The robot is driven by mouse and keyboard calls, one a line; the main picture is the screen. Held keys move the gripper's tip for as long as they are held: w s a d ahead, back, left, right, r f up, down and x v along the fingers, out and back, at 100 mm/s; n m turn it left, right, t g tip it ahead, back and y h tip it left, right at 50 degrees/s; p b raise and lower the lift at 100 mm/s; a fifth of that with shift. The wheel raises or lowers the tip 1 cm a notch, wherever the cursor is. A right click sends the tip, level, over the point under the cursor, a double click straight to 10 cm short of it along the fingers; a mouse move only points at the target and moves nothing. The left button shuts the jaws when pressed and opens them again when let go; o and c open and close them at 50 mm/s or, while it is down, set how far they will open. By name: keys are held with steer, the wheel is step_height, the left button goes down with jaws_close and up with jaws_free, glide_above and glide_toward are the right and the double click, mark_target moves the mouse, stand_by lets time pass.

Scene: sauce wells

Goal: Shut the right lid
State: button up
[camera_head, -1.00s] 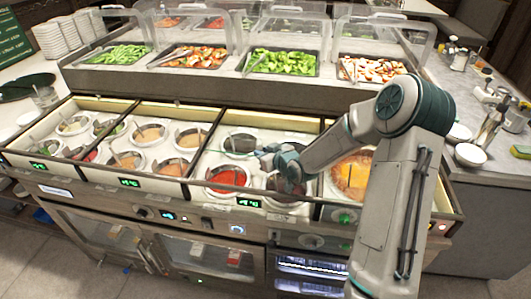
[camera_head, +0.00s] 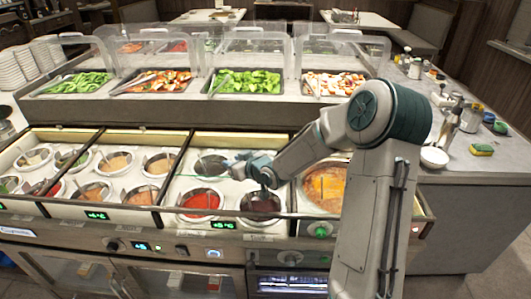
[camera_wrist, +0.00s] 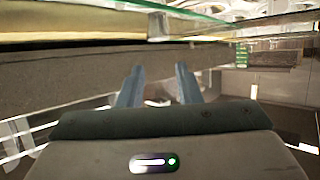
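The sauce counter (camera_head: 120,225) has framed sections with round wells, and its wells are visible from above. The right section holds a wide orange-filled well (camera_head: 325,187), partly hidden behind my arm. I cannot make out the right lid clearly. My gripper (camera_head: 242,168) is over the section with a red sauce well (camera_head: 200,202) and a dark red well (camera_head: 260,204), near a grey round lid or well (camera_head: 210,166). In the wrist view my gripper (camera_wrist: 158,82) has two blue-grey fingers apart with nothing between them. A glass edge (camera_wrist: 175,10) crosses above them.
Behind the wells stands a raised salad bar with trays of greens (camera_head: 247,82) and clear sneeze guards (camera_head: 250,50). A side counter on the right carries a white bowl (camera_head: 434,157), a sponge (camera_head: 481,149) and bottles. White plates (camera_head: 12,70) are stacked at left.

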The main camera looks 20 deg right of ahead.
steer(key=s+d+r+p, duration=0.2)
steer(key=s+d+r, duration=0.2)
steer(key=d, duration=0.6)
step_height(320, 180, up, 2)
steer(key=shift+s+r, duration=0.15)
steer(key=shift+s, duration=0.2)
